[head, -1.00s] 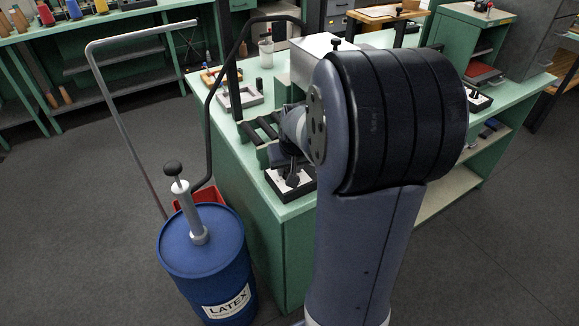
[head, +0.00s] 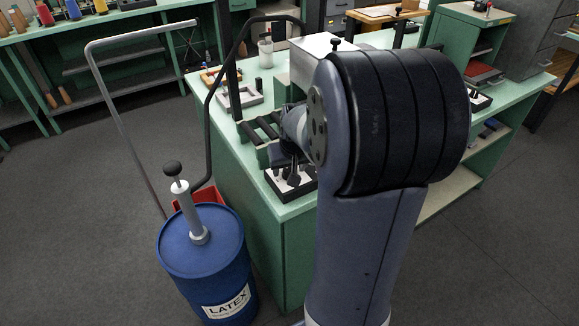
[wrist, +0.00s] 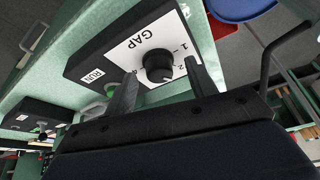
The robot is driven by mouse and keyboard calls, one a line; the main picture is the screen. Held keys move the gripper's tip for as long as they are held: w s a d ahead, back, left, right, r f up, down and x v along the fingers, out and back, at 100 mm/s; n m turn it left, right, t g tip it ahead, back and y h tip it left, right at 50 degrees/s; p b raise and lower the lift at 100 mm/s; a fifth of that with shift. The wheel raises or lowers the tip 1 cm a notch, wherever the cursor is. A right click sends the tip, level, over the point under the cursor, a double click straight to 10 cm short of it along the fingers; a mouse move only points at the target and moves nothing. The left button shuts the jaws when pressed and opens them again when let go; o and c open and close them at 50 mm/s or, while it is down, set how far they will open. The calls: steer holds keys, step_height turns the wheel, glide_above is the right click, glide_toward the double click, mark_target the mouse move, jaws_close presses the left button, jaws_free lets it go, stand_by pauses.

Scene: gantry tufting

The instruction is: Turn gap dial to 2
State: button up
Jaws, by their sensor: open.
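The gap dial (wrist: 158,66) is a round black knob on a white panel marked GAP, with 1 and 2 printed beside it. The panel is on a dark control box (wrist: 92,50), which also stands at the near corner of the green bench in the head view (head: 272,186). My gripper (wrist: 162,76) is open, with one finger on each side of the knob in the wrist view. I cannot tell whether the fingers touch it. The knob's pointer is too small to read surely.
A RUN button (wrist: 110,88) is on the same box. A second dark box (wrist: 38,115) is farther along the bench. A blue LATEX drum (head: 205,260) with a pump stands left of the bench (head: 245,205). Bent pipes rise near the drum.

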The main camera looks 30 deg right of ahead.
steer(key=d+v, duration=0.1)
steer(key=v, duration=0.9)
steer(key=shift+s+a+r, duration=0.2)
steer(key=shift+a+r, duration=0.05)
steer(key=shift+a, duration=0.25)
steer(key=x, duration=1.1)
steer(key=shift+m, duration=0.4)
steer(key=shift+n, duration=0.3)
